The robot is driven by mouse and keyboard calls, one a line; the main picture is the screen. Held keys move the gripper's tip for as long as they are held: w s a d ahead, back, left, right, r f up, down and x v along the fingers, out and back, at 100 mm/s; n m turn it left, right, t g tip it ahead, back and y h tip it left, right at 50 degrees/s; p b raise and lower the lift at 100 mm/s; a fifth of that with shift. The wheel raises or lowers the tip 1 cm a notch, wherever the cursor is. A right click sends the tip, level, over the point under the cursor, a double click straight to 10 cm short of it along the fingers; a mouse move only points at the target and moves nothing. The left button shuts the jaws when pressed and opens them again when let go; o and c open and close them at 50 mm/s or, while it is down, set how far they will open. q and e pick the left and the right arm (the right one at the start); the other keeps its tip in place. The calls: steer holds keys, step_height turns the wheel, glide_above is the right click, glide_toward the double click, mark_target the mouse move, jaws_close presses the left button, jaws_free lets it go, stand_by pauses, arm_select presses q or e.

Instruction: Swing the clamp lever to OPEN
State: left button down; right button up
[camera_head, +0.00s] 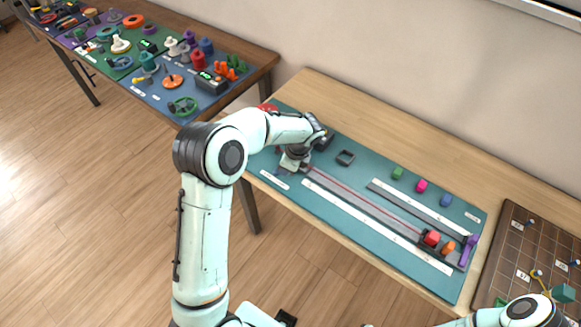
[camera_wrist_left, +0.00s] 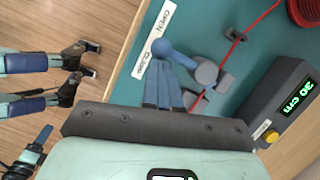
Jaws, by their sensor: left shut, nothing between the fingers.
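The clamp lever (camera_wrist_left: 182,51) is blue with a round ball knob, seen in the left wrist view. It runs from the knob to a grey clamp body (camera_wrist_left: 207,75). A white label strip reading OPEN (camera_wrist_left: 154,40) lies just left of the knob. My left gripper (camera_wrist_left: 165,66) is shut and empty, its fingertips right at the knob; I cannot tell whether they touch it. In the head view my left gripper (camera_head: 291,165) is low over the left end of the teal mat (camera_head: 350,235), and hides the lever there.
A red cord (camera_wrist_left: 258,22) runs from a red spool (camera_wrist_left: 306,10) through a small guide to the clamp. A dark counter box (camera_wrist_left: 283,103) reading 30 cm stands close to the right. Rails and coloured blocks lie farther right on the mat; a dark board (camera_head: 520,245) is beyond.

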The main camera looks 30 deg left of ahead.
arm_select(q)
steer(key=m, duration=0.1)
steer(key=a+m, duration=0.1)
steer(key=shift+s+a+m+t, duration=0.2)
steer(key=shift+s+m+t, duration=0.05)
steer(key=shift+m+t, duration=0.15)
steer(key=shift+a+m+t+p, duration=0.35)
steer(key=shift+a+m, duration=0.15)
steer(key=shift+m, duration=0.4)
steer(key=shift+a, duration=0.2)
arm_select(e)
steer(key=shift+w+r, duration=0.45)
steer(key=shift+r, duration=0.15)
arm_select(q)
steer(key=shift+a, duration=0.15)
